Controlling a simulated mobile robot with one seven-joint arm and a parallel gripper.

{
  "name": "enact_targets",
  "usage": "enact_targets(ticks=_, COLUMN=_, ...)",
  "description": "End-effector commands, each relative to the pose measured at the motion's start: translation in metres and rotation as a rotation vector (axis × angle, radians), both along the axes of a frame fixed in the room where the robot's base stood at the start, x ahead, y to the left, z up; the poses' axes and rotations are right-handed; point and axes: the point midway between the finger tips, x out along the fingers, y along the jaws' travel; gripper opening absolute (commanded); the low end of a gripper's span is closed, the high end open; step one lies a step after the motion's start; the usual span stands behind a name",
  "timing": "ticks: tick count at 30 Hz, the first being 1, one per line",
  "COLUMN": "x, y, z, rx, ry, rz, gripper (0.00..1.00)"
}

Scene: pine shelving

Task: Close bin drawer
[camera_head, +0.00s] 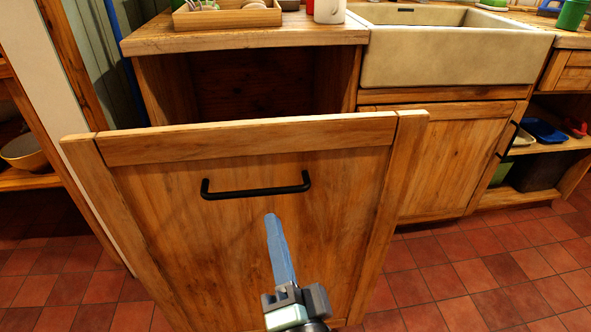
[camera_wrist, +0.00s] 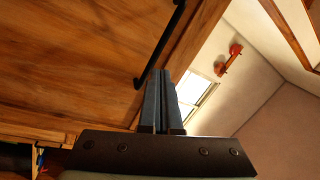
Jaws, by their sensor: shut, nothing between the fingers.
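The bin drawer (camera_head: 250,225) is a tall wooden front pulled well out from the cabinet, with the dark empty opening showing behind it. Its black bar handle (camera_head: 256,190) runs across the upper part of the front. My gripper (camera_head: 271,217) is shut and empty, in front of the drawer face just below the handle. Whether the fingertips touch the wood cannot be told. In the wrist view the shut fingers (camera_wrist: 160,75) point along the wooden front (camera_wrist: 75,60), near one end of the handle (camera_wrist: 160,45).
A wooden counter (camera_head: 240,36) with a tray (camera_head: 228,16) and a mug (camera_head: 329,10) is above the opening. A stone sink (camera_head: 450,55) and a closed cabinet door (camera_head: 440,160) are at the right. Red tiled floor (camera_head: 450,270) is clear at the lower right.

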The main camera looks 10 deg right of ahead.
Motion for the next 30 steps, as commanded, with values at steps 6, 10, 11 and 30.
enact_targets(ticks=6, x=-0.037, y=-0.029, z=-0.033, rx=0.309, ry=0.183, rz=-0.036, gripper=0.00)
enact_targets(ticks=10, x=-0.051, y=-0.038, z=-0.048, rx=0.397, ry=0.228, rz=-0.060, gripper=0.00)
enact_targets(ticks=11, x=-0.052, y=-0.039, z=-0.050, rx=0.408, ry=0.233, rz=-0.063, gripper=0.00)
enact_targets(ticks=30, x=0.030, y=-0.040, z=-0.053, rx=0.422, ry=0.235, rz=-0.065, gripper=0.00)
